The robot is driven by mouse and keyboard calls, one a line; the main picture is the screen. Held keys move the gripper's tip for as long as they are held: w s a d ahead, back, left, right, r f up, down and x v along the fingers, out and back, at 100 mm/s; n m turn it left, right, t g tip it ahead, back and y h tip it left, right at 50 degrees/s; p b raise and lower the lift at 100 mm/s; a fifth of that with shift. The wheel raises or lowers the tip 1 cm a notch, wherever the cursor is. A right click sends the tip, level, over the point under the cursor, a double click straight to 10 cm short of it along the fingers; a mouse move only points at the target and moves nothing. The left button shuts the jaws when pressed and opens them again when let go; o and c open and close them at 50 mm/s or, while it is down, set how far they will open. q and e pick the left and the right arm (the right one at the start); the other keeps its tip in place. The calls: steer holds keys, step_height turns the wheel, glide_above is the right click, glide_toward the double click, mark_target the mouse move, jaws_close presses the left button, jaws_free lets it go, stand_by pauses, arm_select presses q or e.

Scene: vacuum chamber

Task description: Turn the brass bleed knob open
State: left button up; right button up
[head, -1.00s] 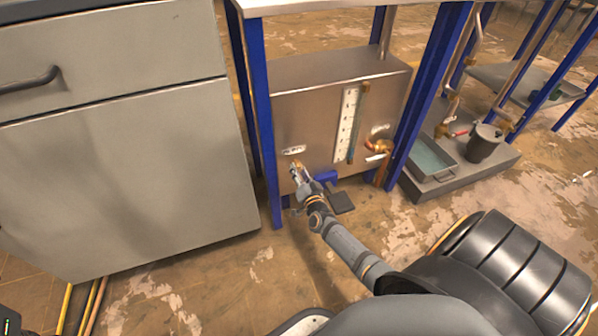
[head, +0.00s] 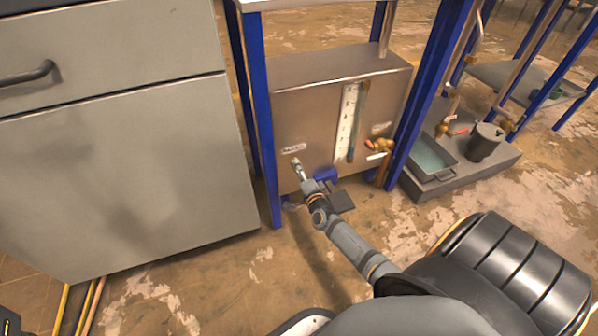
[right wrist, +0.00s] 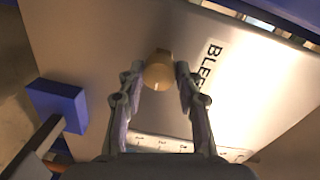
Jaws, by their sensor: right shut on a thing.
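The brass bleed knob (head: 295,161) is on the front of the steel tank (head: 310,108), low on the left, just under a small white label. In the right wrist view the round brass knob (right wrist: 158,72) sits between the two fingertips, beside printed lettering that begins "BLE". My right gripper (head: 297,165) reaches the panel from the front and is shut on the knob. The fingers touch its two sides, and its round face shows. Any turn mark on the knob is too small to tell.
A blue frame leg (head: 263,120) stands left of the knob, beside a grey cabinet (head: 120,180). A white gauge strip (head: 347,120) and a brass valve (head: 380,146) are to the right. A blue block (right wrist: 60,105) juts out near the gripper. The floor in front is clear.

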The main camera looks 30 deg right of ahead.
stand_by(0.5)
steer(key=o, duration=1.1)
steer(key=shift+o, duration=0.2)
steer(key=shift+s, duration=0.1)
steer(key=f+v, duration=0.1)
steer(key=v, duration=1)
steer(key=shift+s+r, duration=0.45)
steer(key=shift+r, duration=0.05)
steer(key=shift+a+r, duration=0.1)
